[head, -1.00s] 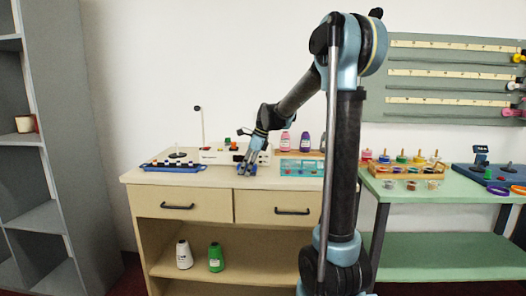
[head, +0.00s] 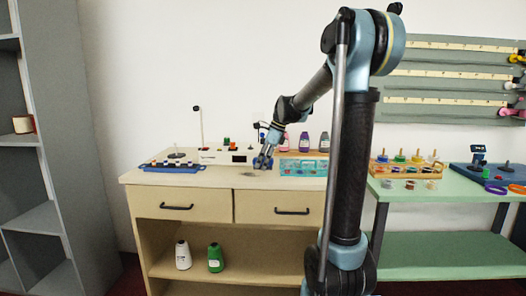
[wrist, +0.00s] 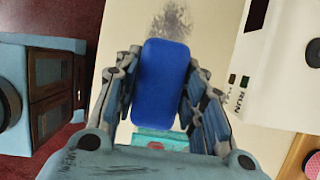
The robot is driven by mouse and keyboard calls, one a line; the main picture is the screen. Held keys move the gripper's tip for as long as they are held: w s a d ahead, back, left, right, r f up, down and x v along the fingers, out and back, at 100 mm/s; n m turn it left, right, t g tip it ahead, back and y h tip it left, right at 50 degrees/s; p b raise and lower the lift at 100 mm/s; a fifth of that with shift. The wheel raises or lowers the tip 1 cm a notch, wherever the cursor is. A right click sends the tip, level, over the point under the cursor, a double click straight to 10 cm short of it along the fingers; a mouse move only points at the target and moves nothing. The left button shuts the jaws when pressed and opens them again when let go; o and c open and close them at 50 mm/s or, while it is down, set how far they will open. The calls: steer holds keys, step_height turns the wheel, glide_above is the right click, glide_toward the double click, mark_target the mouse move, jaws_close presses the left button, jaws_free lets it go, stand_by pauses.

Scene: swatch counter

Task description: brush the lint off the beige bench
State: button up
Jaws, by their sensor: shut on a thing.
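The beige bench (head: 215,180) has two drawers and a lower shelf. A grey patch of lint (head: 246,173) lies on its top; it also shows as a dark smudge in the wrist view (wrist: 172,20). My gripper (head: 264,162) is low over the bench top, just right of the lint. In the wrist view my gripper (wrist: 160,95) is shut on a blue block-shaped brush (wrist: 162,82), with a finger on each side. The brush's underside is hidden, and I cannot tell whether it touches the bench.
A white machine (head: 222,157) stands behind the lint. A teal tray (head: 303,167) is to the right, bottles (head: 304,142) behind it. A blue rack (head: 174,167) stands at the left. A green table (head: 450,200) adjoins on the right. The bench's front strip is clear.

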steer(key=shift+a+r, duration=0.1)
steer(key=shift+r, duration=2.6)
steer(key=shift+w, duration=0.1)
